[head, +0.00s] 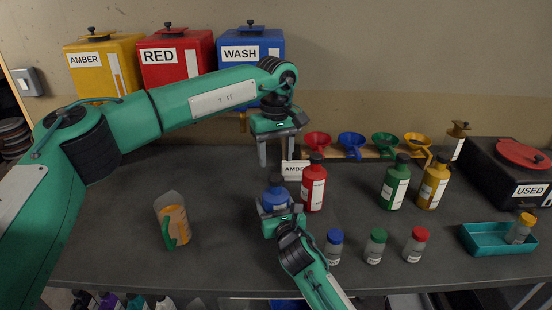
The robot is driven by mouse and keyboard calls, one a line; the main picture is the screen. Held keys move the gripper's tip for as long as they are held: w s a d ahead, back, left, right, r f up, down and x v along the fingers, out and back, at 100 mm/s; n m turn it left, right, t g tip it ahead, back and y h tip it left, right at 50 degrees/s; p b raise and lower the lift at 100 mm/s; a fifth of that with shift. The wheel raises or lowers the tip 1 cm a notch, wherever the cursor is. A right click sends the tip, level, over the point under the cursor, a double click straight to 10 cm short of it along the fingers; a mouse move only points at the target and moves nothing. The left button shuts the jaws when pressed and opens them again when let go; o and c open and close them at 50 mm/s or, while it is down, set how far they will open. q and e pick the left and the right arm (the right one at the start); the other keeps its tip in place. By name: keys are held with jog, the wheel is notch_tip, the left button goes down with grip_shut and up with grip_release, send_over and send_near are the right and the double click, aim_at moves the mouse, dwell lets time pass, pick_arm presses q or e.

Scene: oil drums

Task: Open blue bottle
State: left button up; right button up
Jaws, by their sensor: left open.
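The blue bottle (273,199) stands upright on the dark table near the middle, with a dark cap (275,180) on top. My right gripper (280,210) comes from the front and is shut on the bottle's body, hiding its lower part. My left gripper (276,155) points down above the cap, its two fingers apart and empty. There is a gap between the fingertips and the cap.
A red bottle (313,188) stands close at the right. Green (394,187) and amber (434,186) bottles stand farther right. Small capped jars (375,250) line the front. Colored funnels (351,141) sit behind.

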aim_at(276, 177)
pick_arm(q)
notch_tip(276, 177, down, 7)
jog(key=shift+f, duration=0.1)
pick_arm(e)
jog(key=shift+f, duration=0.1)
dwell(0.3)
